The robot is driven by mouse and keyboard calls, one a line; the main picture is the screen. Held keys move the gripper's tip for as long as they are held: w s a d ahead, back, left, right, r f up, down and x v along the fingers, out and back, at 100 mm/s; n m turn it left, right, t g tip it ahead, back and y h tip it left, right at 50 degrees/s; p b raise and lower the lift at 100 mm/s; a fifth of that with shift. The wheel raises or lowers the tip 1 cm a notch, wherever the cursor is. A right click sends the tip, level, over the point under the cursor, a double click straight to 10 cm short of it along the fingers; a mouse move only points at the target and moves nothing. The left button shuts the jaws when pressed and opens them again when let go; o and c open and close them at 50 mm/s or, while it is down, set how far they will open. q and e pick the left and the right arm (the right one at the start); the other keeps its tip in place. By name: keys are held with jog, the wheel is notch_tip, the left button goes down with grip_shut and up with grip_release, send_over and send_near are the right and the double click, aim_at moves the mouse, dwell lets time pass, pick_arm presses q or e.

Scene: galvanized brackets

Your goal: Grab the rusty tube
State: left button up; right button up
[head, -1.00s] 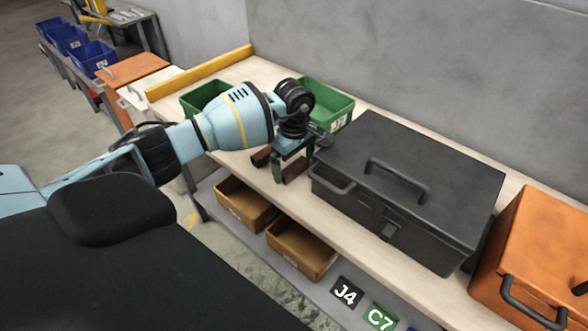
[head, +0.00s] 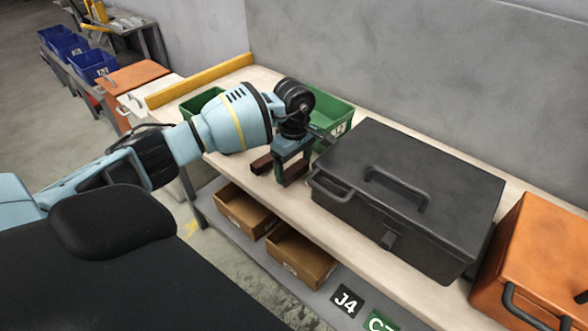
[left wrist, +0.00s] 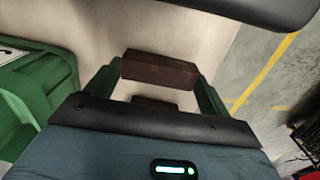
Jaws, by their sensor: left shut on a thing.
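The rusty tube (head: 261,163) shows as dark brown, square-edged pieces at my left gripper, above the pale bench top near its front edge. My left gripper (head: 290,176) points down with its green fingers around it. In the left wrist view, a brown block (left wrist: 160,70) lies between the two fingertips (left wrist: 158,82), and a second brown part shows closer to the palm, partly hidden by it. I cannot tell how the two brown parts join. The gripper is shut on the tube. My right gripper is not in view.
A dark grey toolbox (head: 440,185) stands close to the right of the gripper. Green bins (head: 335,112) sit behind it. An orange case (head: 535,250) is at the far right. Cardboard-coloured boxes (head: 300,255) stand on the lower shelf. Clear bench lies in front of the bins.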

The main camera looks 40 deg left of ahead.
pick_arm(q)
jog(key=shift+r, duration=0.85)
jog(key=s+d, duration=0.2)
jog(key=s, duration=0.5)
jog(key=s+d+r, duration=0.1)
jog(key=s+d, duration=0.2)
jog(key=s, duration=0.5)
jog(key=shift+r, duration=0.2)
